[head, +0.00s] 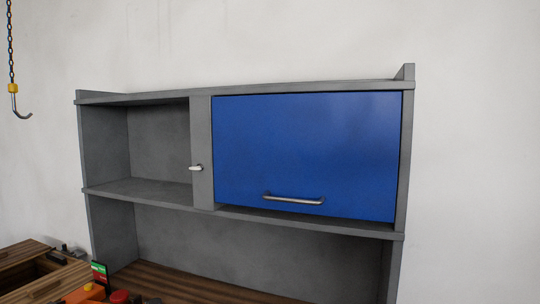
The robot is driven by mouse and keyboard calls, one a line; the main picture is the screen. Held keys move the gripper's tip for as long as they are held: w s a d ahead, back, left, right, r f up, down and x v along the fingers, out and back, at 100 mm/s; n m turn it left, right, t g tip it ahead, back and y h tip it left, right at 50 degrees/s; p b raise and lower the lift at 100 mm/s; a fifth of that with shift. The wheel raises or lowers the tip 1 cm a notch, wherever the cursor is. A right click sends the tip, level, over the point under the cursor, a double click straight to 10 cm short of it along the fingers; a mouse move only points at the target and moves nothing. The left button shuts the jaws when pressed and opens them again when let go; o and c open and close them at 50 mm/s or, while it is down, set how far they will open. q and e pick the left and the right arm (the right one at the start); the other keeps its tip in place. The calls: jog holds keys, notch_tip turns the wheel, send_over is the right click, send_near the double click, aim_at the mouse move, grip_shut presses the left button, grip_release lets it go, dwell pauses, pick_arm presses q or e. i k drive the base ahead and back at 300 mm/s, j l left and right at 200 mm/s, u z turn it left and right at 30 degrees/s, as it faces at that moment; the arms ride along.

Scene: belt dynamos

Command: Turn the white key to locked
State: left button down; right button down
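The white key (196,168) is a small pale piece on the grey upright post (202,140) between the open shelf and the blue door. It sticks out roughly level, its longer part toward the left. It is too small here to tell its lock position. The blue door (305,150) with a metal bar handle (293,200) is closed to the right of it. Neither of my grippers shows in the head view.
The grey cabinet (407,150) stands against a pale wall. Its left shelf compartment (158,140) is open and empty. A chain hook (20,112) hangs at the upper left. A wooden box (45,283) and a red object (119,297) are at the lower left.

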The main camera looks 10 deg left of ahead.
aim_at(200, 167)
jog(key=j+z, duration=0.35)
jog(key=j, duration=0.15)
jog(key=k+j+z, duration=0.15)
jog(key=j+z, duration=0.15)
jog(key=j, duration=0.2)
jog(key=k+j+z, duration=0.1)
jog(key=j, duration=0.25)
jog(key=k+j, duration=0.1)
jog(key=j, duration=0.3)
jog(key=j+z, duration=0.15)
jog(key=j, duration=0.2)
jog(key=k+j, duration=0.1)
jog(key=j, duration=0.2)
jog(key=k+j, duration=0.15)
jog(key=j, duration=0.2)
jog(key=k+j, duration=0.1)
jog(key=j, duration=0.2)
jog(key=k+j, duration=0.1)
jog(key=j, duration=0.2)
